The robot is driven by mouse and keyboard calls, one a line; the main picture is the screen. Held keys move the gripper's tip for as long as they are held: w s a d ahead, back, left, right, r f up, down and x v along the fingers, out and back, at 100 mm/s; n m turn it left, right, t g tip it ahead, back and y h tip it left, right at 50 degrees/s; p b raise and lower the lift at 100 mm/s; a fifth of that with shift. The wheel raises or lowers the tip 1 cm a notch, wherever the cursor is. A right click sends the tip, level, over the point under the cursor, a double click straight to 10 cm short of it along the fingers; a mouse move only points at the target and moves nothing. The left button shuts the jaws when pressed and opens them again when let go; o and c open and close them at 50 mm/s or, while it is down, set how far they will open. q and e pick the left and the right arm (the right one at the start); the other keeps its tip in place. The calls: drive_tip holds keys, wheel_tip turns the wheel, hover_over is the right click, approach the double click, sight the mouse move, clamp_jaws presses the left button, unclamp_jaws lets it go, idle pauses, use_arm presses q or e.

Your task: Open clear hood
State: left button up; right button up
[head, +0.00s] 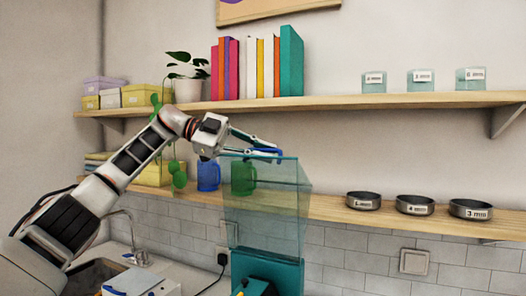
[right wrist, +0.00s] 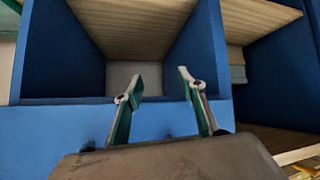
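The clear hood (head: 275,215) is a see-through, teal-tinted box in the head view, above a dark teal machine base (head: 283,272). My left gripper (head: 274,153) reaches in from the left to the hood's top edge. A small blue part shows at its fingertips; I cannot tell whether it is a handle or part of the fingers, nor whether they are closed on it. I cannot tell whether the hood is raised. My right gripper (right wrist: 157,85) shows in the right wrist view, with its fingers apart and nothing between them.
Behind the hood, a lower shelf (head: 330,208) carries a blue mug (head: 208,176), a green mug (head: 243,178) and labelled dark bowls (head: 415,205). A sink (head: 95,275) is at lower left. Blue-walled wooden compartments (right wrist: 75,60) stand before my right gripper.

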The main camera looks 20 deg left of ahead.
use_arm(q)
drive_tip(key=shift+s+a+r, duration=0.1)
drive_tip(key=shift+a+r, duration=0.15)
drive_tip(key=shift+a, duration=0.2)
drive_tip(key=v, duration=1.1)
drive_tip(key=shift+f, duration=0.15)
drive_tip(key=shift+s, duration=0.1)
